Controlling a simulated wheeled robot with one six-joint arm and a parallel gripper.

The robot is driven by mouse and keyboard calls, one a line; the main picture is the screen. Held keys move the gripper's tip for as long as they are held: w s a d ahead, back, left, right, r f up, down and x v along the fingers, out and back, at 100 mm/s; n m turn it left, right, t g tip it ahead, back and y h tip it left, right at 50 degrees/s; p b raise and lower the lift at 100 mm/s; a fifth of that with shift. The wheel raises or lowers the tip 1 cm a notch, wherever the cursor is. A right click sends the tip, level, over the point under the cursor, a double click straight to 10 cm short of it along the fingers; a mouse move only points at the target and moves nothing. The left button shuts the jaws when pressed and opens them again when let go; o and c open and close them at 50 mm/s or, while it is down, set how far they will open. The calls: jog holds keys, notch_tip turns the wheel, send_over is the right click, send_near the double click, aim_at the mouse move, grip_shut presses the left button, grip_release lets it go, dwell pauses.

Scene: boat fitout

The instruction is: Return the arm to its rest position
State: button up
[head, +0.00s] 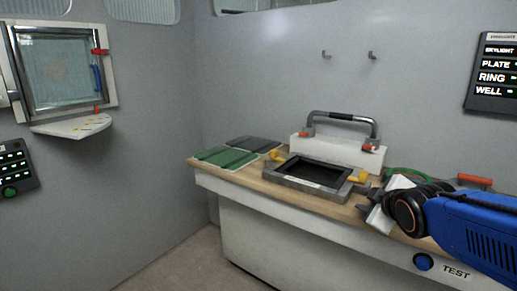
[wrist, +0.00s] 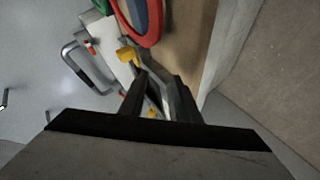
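My blue arm (head: 470,235) reaches in from the right edge of the head view, over the right end of the bench. My gripper (head: 366,203) is at its left end, beside the right side of the grey framed well in the bench top (head: 290,181). In the wrist view my gripper (wrist: 160,90) has its two dark fingers apart, with the well's frame showing beyond the gap. I see nothing held between them.
Yellow clamps (head: 358,176) flank the well. A white block with a dark handle (head: 341,127) stands behind it. Green and dark plates (head: 227,157) lie left. A red ring (wrist: 155,30) shows near my gripper. A window with a small shelf (head: 72,126) is on the left wall. The floor before the bench is clear.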

jog(key=s+f+m+g, duration=0.3)
jog(key=s+f+m, duration=0.2)
jog(key=s, duration=0.6)
jog(key=s+f+m+g, duration=0.4)
jog(key=s+f+m, duration=0.1)
jog(key=s, duration=0.6)
jog(key=shift+s+a+f+m, duration=0.15)
jog(key=shift+s+a+m, duration=0.1)
jog(key=shift+a+m, duration=0.15)
jog(key=shift+o, duration=0.3)
